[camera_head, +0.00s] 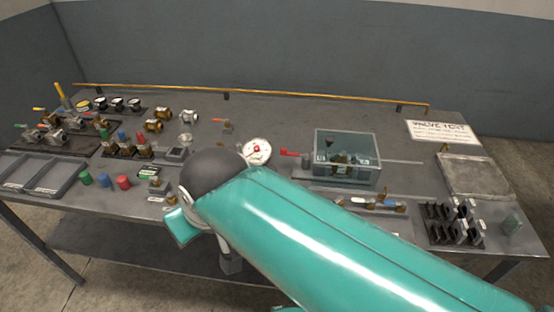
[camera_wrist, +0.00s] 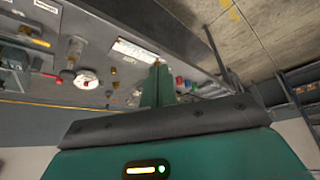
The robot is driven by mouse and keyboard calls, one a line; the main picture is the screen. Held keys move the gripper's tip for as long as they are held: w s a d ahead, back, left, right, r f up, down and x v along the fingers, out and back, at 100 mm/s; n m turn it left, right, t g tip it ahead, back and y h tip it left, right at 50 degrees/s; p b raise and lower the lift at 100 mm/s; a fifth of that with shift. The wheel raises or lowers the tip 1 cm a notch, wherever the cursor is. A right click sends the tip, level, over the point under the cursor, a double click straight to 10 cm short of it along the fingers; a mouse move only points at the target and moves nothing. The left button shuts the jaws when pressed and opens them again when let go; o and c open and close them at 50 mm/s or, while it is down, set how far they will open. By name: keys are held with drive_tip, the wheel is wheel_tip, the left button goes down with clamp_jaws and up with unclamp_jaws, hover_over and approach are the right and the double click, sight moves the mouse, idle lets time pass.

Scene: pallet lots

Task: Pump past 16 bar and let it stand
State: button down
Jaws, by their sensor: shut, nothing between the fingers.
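The gauge (camera_head: 257,151), a white round dial with red on its face, stands mid-bench; its reading is too small to tell. A white dial with red also shows in the wrist view (camera_wrist: 87,78). Right of the gauge is a clear-walled tank (camera_head: 347,146) with brass parts in it. A red handle (camera_head: 289,153) shows at its left, and a thin grey bar (camera_head: 403,161) sticks out at its right. My gripper (camera_wrist: 157,85) is shut and empty, apart from the dial. In the head view my arm hides part of the bench front.
Several valves (camera_head: 124,147) and fittings crowd the left, with grey trays (camera_head: 44,175) at the front left. Colored caps (camera_head: 104,180) stand nearby. Black holders (camera_head: 455,222) and an empty tray (camera_head: 474,175) are at the right. A yellow pipe (camera_head: 250,93) runs along the back.

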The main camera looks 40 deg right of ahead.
drive_tip(key=w+d+r+n+t+y, duration=0.1)
drive_tip(key=w+d+n+y, duration=0.2)
drive_tip(key=d, duration=2.9)
drive_tip(key=n+y, duration=0.2)
drive_tip(key=n, duration=0.2)
drive_tip(key=shift+d+r+t+y, duration=0.2)
drive_tip(key=shift+t+y, duration=0.1)
drive_tip(key=shift+n, duration=0.3)
drive_tip(key=x, duration=1)
drive_tip(key=shift+w+a+f, duration=0.1)
drive_tip(key=shift+w+f, duration=0.05)
drive_tip(key=shift+f, duration=1.85)
